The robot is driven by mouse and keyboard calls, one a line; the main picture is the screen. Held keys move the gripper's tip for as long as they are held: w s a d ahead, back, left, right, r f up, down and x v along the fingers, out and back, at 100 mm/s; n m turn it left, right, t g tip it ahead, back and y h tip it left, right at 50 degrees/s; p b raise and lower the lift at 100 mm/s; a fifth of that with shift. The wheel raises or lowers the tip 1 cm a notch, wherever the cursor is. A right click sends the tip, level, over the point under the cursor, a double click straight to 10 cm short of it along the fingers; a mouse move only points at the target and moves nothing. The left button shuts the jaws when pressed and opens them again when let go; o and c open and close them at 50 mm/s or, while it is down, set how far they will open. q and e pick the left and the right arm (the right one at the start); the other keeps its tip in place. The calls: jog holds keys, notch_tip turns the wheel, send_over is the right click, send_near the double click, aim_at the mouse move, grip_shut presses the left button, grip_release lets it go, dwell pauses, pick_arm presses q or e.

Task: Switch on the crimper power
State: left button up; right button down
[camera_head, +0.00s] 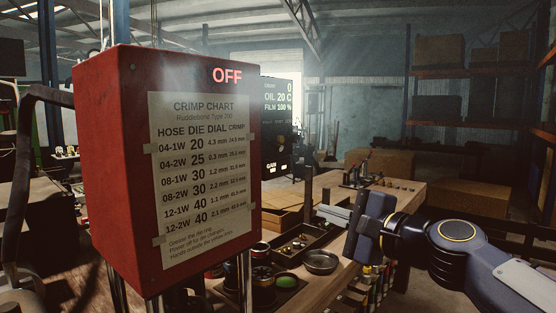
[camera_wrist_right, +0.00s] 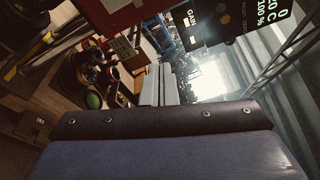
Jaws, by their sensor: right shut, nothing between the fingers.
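The crimper's red housing (camera_head: 105,165) fills the left of the head view. A lit red "OFF" sign (camera_head: 227,75) shows at its top, above a taped paper crimp chart (camera_head: 202,262). I cannot make out a power switch on the faces that show. My right gripper (camera_head: 331,214) is to the right of the housing, apart from it, above the bench. Its fingers are shut and empty, pointing left in the head view; they also show in the right wrist view (camera_wrist_right: 165,88). My left gripper is not in view.
A wooden bench (camera_head: 408,196) lies behind and below my right gripper. It carries a dark tray of small parts (camera_head: 297,244), a round dish (camera_head: 320,262) and a green round item (camera_head: 287,281). A black display panel (camera_head: 277,130) with oil and film readings stands behind. Shelves with boxes (camera_head: 440,50) are far right.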

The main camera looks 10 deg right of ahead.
aim_at(275, 145)
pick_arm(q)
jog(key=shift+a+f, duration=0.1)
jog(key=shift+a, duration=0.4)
pick_arm(e)
jog(key=w+d+r+m+t, duration=0.1)
jog(key=w+r+m+t, duration=0.1)
jog(key=w+r+m, duration=0.1)
notch_tip(275, 145, up, 3)
jog(key=shift+w+f+m+h, duration=0.2)
jog(key=shift+w+m+h, duration=0.2)
jog(key=shift+m, duration=0.3)
